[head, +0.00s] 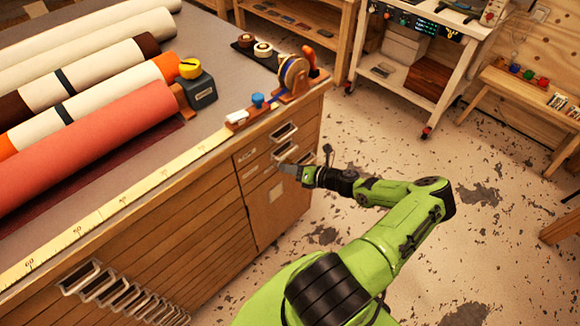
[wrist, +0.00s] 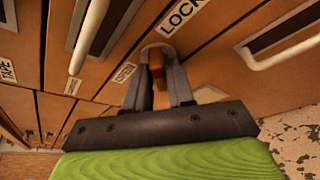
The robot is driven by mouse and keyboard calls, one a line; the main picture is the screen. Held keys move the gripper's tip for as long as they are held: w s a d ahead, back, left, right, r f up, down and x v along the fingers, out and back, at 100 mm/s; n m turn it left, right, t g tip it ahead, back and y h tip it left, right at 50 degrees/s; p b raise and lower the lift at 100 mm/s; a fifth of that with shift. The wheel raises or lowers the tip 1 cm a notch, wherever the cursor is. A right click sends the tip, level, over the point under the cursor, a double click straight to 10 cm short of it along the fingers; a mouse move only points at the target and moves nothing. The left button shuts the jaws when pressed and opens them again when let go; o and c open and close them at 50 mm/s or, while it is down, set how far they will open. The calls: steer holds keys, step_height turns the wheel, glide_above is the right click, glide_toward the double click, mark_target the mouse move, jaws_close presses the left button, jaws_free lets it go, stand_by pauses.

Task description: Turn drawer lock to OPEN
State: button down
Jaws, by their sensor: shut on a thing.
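The drawer lock (wrist: 157,66) is a small orange-brown knob on a pale round plate in the wooden drawer front. A LOCK label (wrist: 184,14) is above and to its right in the wrist view, and a smaller label (wrist: 123,73), seemingly OPEN, is on its left. My gripper (wrist: 159,73) has its two dark fingers on either side of the knob and is shut on it. The fingers hide part of the knob, so its exact angle is unclear. In the head view my gripper (head: 287,168) is against the cabinet front and hides the lock.
Drawers with pale handles (head: 284,132) surround the lock; one handle (wrist: 295,45) is close on the right in the wrist view. The worktable (head: 215,90) carries rolls (head: 90,135) and a tape dispenser (head: 293,75). Speckled floor (head: 400,135) is open to the right.

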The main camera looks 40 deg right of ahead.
steer(key=n+h+p, duration=0.2)
steer(key=n+h, duration=0.2)
steer(key=n, duration=0.1)
steer(key=n+h+p, duration=0.3)
steer(key=n, duration=0.3)
steer(key=shift+a+n+h, duration=0.15)
steer(key=shift+n+h, duration=0.15)
steer(key=shift+h, duration=0.1)
stand_by(0.3)
stand_by(0.4)
steer(key=c, duration=1.1)
jaws_free()
steer(key=shift+c, duration=0.2)
